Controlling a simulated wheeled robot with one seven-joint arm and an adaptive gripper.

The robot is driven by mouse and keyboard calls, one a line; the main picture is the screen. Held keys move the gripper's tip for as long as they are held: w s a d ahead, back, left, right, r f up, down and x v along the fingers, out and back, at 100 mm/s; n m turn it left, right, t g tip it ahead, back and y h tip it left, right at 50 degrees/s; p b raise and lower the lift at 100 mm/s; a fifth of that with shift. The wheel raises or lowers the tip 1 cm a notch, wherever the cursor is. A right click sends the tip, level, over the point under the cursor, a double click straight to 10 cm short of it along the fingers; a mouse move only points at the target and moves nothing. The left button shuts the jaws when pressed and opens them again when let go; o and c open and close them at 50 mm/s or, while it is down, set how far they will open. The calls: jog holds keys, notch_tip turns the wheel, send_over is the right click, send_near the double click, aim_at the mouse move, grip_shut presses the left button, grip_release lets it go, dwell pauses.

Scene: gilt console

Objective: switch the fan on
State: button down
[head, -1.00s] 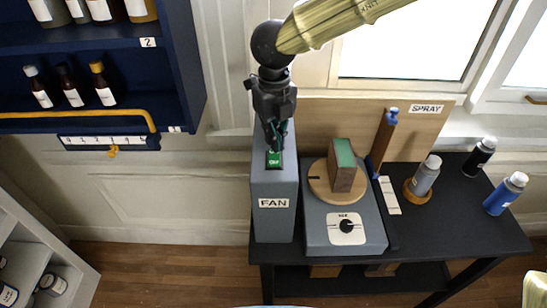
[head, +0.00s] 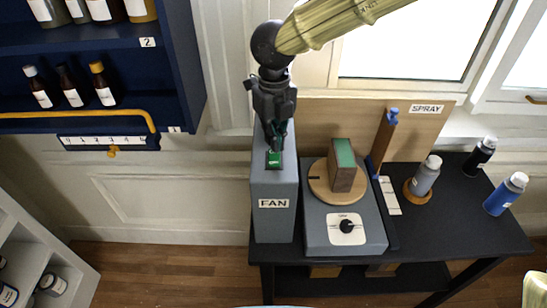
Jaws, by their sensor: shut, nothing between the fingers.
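The fan (head: 273,215) is a tall grey box labelled FAN at the left end of the black table. A green switch (head: 274,160) sits on its top face, with small lettering too small to read now. My gripper (head: 275,147) is shut and empty, pointing down. Its fingertips are right at the back part of the switch and hide some of it. I cannot tell for sure whether they press on it.
Right of the fan stands a grey unit (head: 318,233) with a dial, a round wooden turntable (head: 320,193) and a green-topped block (head: 343,166). Farther right on the black table (head: 455,215) are several spray cans. A blue shelf (head: 185,60) with bottles is at the left.

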aim_at(273, 152)
jog(key=shift+f+b, duration=0.35)
jog(key=shift+f, duration=0.9)
dwell(0.9)
jog(key=shift+r, duration=0.15)
jog(key=shift+r+p, duration=3.15)
jog(key=shift+r, duration=0.25)
jog(key=shift+a, duration=0.1)
